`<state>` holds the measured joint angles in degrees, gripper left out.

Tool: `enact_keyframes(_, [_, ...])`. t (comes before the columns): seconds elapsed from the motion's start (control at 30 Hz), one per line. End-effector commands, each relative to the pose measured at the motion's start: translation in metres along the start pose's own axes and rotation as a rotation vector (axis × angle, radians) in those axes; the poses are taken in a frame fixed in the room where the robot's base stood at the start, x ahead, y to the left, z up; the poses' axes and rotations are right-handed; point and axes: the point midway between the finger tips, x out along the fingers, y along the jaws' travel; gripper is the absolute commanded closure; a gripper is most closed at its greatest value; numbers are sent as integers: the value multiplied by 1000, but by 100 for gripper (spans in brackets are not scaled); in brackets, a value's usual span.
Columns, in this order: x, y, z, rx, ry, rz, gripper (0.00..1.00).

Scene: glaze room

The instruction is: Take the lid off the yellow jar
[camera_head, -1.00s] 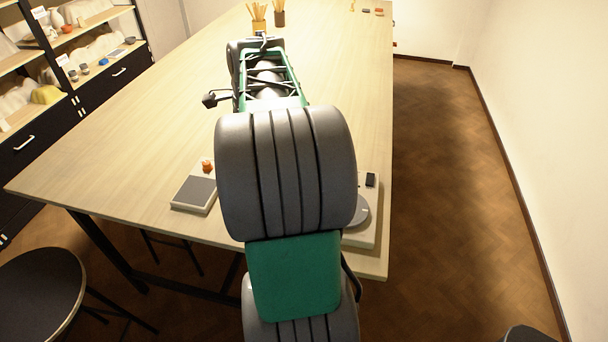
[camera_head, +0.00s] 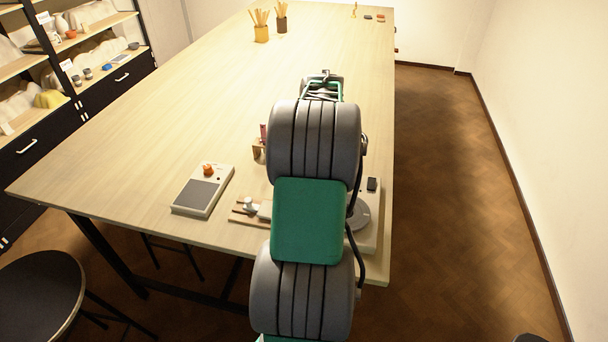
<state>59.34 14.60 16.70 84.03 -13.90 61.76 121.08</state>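I cannot make out a yellow jar with a lid in this view. My arm runs up the middle of the picture and covers part of the table, so a jar could be hidden behind it. My gripper's fingers do not show; the far end of the arm is over the table and hides what is below and beyond it.
The long wooden table (camera_head: 190,120) has much free room at left and centre. A grey device with an orange knob (camera_head: 203,189), a small board with a white item (camera_head: 250,205) and a round-plated device (camera_head: 360,215) stand near. Tool pots (camera_head: 261,34) stand far back.

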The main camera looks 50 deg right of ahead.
Motion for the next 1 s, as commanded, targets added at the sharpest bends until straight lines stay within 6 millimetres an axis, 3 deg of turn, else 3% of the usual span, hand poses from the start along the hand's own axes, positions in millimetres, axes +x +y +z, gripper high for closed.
enact_keyframes(0.8, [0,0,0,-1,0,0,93])
enact_keyframes(1.0, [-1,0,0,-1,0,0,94])
